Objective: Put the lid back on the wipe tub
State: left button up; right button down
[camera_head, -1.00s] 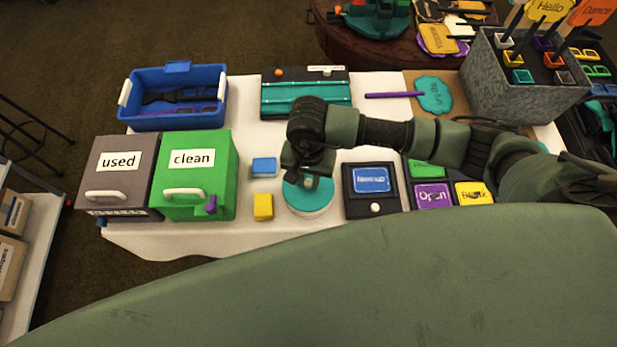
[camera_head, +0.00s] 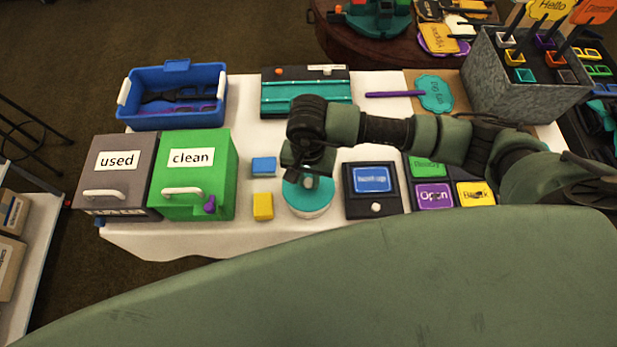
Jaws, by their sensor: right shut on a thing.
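The wipe tub (camera_head: 310,213) is a round white tub on the white table, in the middle of the head view. Its teal lid (camera_head: 318,199) sits over the top of the tub. My right gripper (camera_head: 308,183) points down at the lid from above and is shut on it; the arm comes in from the right. The gripper and wrist hide the back of the lid, and I cannot tell whether the lid is fully seated. My left gripper is not in view.
Yellow (camera_head: 263,206) and blue (camera_head: 263,167) blocks lie left of the tub, beside the green "clean" box (camera_head: 213,160) and grey "used" box (camera_head: 117,165). A dark panel with a blue sign (camera_head: 372,179) is close on the right.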

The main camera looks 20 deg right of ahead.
dwell(0.4)
jog(key=c, duration=0.7)
grip_release()
jog(key=shift+r+p, duration=1.65)
jog(key=shift+r, duration=1.85)
grip_shut()
